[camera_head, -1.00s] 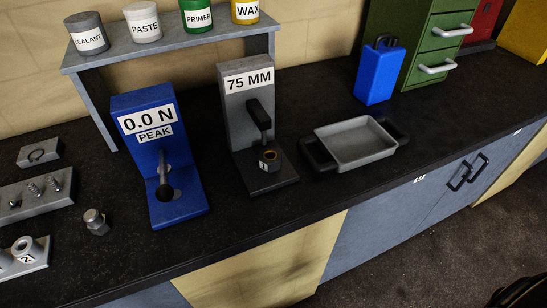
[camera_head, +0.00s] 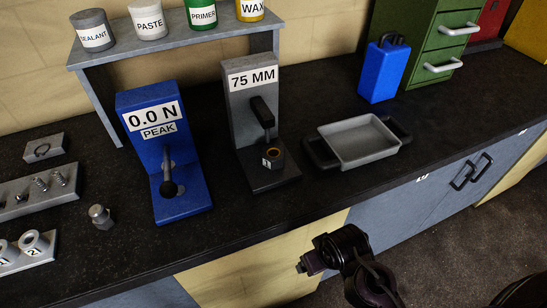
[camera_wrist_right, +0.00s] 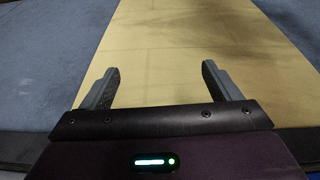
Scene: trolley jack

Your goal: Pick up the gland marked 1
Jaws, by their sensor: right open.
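Two grey hollow cylinders marked 1 (camera_head: 6,251) and 2 (camera_head: 35,243) stand on a plate at the lower left. My right gripper (camera_head: 303,265) is in front of the bench, below its front edge and apart from the gland. In the wrist view its jaws (camera_wrist_right: 160,75) are open and empty, facing the cabinet front. My left gripper is out of view.
The blue 0.0 N stand (camera_head: 160,150) is left of the grey one. A grey tray (camera_head: 358,142) with dark handles lies to its right. A blue can (camera_head: 382,70) and green drawers (camera_head: 440,45) stand behind. The bench's front edge lies between my gripper and the gland.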

